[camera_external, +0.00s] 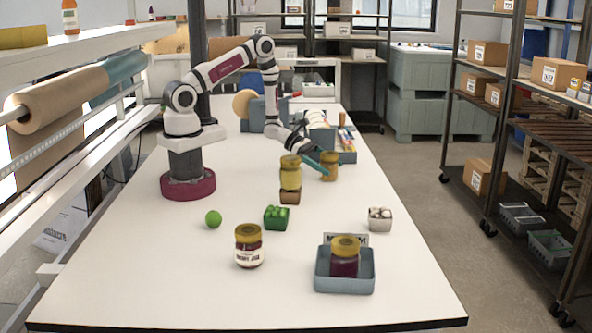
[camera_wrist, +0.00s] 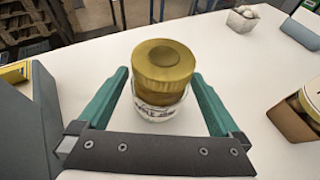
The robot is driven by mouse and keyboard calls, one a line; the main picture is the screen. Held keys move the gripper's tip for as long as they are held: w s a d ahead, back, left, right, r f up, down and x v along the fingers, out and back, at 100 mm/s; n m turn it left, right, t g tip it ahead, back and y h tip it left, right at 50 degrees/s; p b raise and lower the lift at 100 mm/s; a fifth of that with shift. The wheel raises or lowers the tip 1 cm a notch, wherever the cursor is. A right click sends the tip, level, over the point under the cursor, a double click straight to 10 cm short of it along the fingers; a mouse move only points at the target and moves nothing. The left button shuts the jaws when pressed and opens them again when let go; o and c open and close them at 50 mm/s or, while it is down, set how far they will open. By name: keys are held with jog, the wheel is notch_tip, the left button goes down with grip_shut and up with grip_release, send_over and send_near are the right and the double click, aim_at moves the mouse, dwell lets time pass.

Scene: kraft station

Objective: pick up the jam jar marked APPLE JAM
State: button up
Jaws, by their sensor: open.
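A jar with a gold lid and amber contents (camera_external: 329,166) stands upright on the white table, right of centre. In the wrist view the jar (camera_wrist: 163,72) stands between my two teal fingers. Another gold-lidded jar, with pale yellow contents (camera_external: 290,178), sits on a brown block (camera_external: 289,197).
A dark jam jar (camera_external: 249,248) stands at the front. Another dark jar (camera_external: 344,264) is in a blue-grey tray (camera_external: 345,287). A green punnet (camera_external: 276,219), a lime (camera_external: 213,219) and a white-filled punnet (camera_external: 380,221) lie nearby.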

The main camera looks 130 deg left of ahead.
jog(key=shift+w, duration=0.1)
grip_shut()
dwell(0.4)
